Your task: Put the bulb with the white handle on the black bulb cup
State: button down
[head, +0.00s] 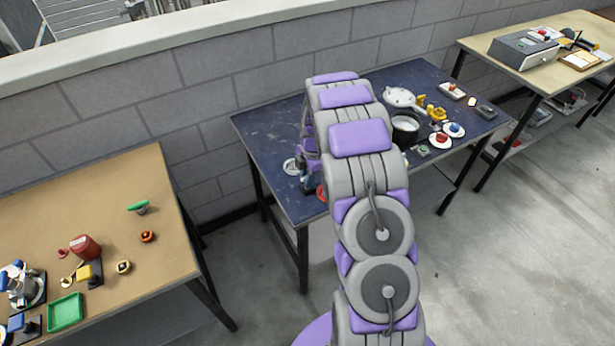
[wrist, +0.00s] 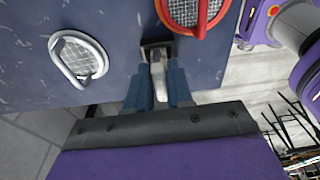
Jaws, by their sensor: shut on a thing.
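My gripper (wrist: 160,80) has its two blue fingers shut on a pale handle (wrist: 158,72), which I take to be the white handle of the bulb. A black block-like part (wrist: 155,46) shows at the handle's far end. I cannot tell whether it is the black bulb cup or part of the held thing. In the head view my gripper (head: 308,184) is low over the near left edge of the dark blue table (head: 262,128), partly hidden by my arm. No bulb glass shows clearly.
A white-rimmed mesh piece (wrist: 77,60) lies left of my gripper, and a red-rimmed one (wrist: 198,28) lies close on the right. A pan (head: 400,98), a dark pot (head: 405,128) and small plates (head: 440,141) crowd the table's right side. A wooden table (head: 110,210) stands at left.

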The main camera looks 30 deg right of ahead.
jog(key=shift+f, duration=0.25)
dwell(0.6)
jog(key=c, duration=0.9)
grip_release()
jog(key=shift+o, duration=0.2)
jog(key=shift+o, duration=1.3)
jog(key=shift+r+p, duration=0.75)
jog(key=shift+r, duration=3.05)
